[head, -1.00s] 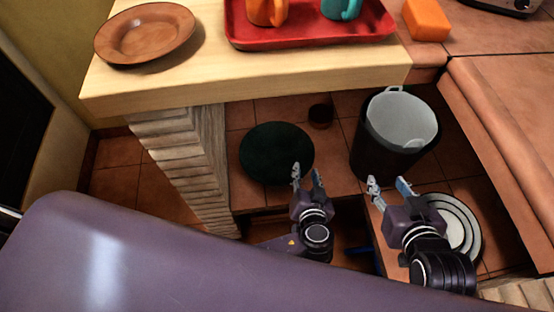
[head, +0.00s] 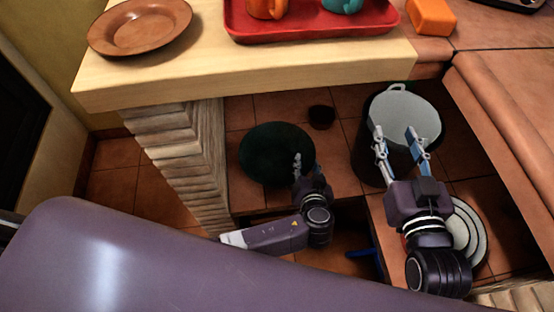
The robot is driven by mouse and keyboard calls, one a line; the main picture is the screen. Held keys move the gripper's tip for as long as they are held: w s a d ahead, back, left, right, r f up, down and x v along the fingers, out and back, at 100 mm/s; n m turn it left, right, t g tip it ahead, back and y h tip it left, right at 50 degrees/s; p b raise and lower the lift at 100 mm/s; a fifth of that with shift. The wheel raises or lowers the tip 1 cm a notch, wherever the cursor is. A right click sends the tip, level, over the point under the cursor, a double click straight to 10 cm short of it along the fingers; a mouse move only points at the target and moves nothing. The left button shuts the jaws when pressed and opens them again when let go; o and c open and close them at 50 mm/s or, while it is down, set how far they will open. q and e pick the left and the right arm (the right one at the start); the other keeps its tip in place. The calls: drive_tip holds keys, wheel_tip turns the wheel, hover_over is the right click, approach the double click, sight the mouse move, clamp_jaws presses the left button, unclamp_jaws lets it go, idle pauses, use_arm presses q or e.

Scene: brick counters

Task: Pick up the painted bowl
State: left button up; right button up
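Two dishes show, and I cannot tell for certain which is the painted bowl. A white round dish with dark rings (head: 469,232) lies low at the right, partly hidden behind my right gripper and arm. A brown shallow dish (head: 140,28) sits on the wooden counter at the upper left, apart from both grippers. My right gripper (head: 396,136) is open, its fingers spread and pointing up in front of the bin, with nothing seen between them. My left gripper (head: 304,162) is over the edge of a dark green round thing (head: 268,154); its finger gap is unclear.
A dark bin with a pale liner (head: 403,108) stands just beyond my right gripper. A small dark pot (head: 321,117) stands on the tiles. The wooden counter (head: 225,68) holds a red tray (head: 300,27) with mugs. An orange block (head: 431,15) lies on the tiled counter.

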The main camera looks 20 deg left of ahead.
use_arm(q)
drive_tip(key=shift+c, duration=0.5)
clamp_jaws()
drive_tip(key=shift+d+r, duration=0.1)
drive_tip(key=shift+r, duration=0.05)
